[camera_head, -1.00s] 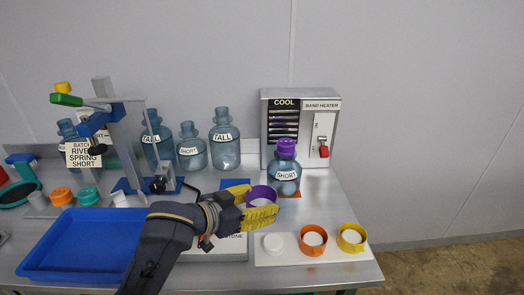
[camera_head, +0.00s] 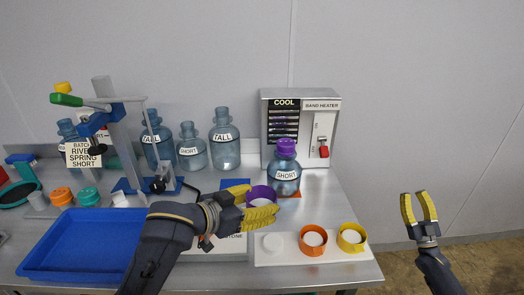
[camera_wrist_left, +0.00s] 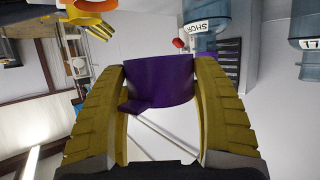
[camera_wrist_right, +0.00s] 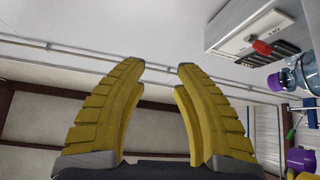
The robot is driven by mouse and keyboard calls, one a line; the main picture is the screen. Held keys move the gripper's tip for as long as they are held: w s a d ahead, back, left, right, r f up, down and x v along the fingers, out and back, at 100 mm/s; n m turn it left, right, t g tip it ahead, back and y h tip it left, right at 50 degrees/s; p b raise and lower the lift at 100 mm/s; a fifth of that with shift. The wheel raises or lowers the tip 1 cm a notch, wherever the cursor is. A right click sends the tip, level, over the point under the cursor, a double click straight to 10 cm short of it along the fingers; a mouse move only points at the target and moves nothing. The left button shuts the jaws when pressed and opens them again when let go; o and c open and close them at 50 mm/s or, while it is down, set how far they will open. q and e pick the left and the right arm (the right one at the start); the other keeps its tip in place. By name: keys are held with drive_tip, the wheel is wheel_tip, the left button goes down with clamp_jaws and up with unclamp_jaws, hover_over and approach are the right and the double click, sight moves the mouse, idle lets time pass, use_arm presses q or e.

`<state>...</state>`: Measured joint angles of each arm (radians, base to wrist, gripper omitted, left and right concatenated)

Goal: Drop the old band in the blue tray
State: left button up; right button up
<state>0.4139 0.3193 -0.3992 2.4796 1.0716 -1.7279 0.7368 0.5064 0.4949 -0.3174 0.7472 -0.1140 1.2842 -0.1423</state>
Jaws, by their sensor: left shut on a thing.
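A purple band (camera_head: 262,195) is held in my left gripper (camera_head: 262,206), above the worktable near its middle. In the left wrist view the purple band (camera_wrist_left: 158,80) sits between the two yellow fingers, which touch it on both sides. The empty blue tray (camera_head: 75,272) lies at the left front of the table, to the left of the gripper. My right gripper (camera_head: 419,206) is open and empty, off the table's right side. In the right wrist view its fingers (camera_wrist_right: 160,75) are apart with nothing between them.
A short jug (camera_head: 285,178) with a purple cap stands before the band heater (camera_head: 300,128). An orange ring (camera_head: 313,240) and a yellow ring (camera_head: 352,237) rest on a white strip at the front right. A clamp stand (camera_head: 120,140) rises behind the tray. More jugs stand at the back.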

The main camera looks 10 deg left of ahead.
drive_tip(key=w+a+r+n+g+y, duration=0.2)
drive_tip(key=a+r+n+g+y, duration=0.6)
drive_tip(key=a+r+n+y, duration=0.7)
drive_tip(key=s+a+r+n+g+y, duration=0.2)
drive_tip(key=a+r+n+g, duration=0.3)
drive_tip(key=a+n+g, duration=0.3)
drive_tip(key=s+a+r+n+g+y, duration=0.1)
drive_tip(key=a+r+n+g, duration=0.45)
drive_tip(key=a+g, duration=0.45)
drive_tip(key=s+a+r+n+g+h, duration=0.3)
drive_tip(key=s+a+n+g+h, duration=0.3)
drive_tip(key=a, duration=0.5)
drive_tip(key=n+t+h, duration=0.7)
drive_tip(key=n+h, duration=0.5)
drive_tip(key=h, duration=0.6)
hover_over(262, 189)
drive_tip(key=f, duration=0.2)
drive_tip(key=shift+f+h, duration=0.3)
drive_tip(key=shift+f, duration=0.15)
wheel_tip(262, 189, down, 11)
drive_tip(key=shift+r, duration=0.1)
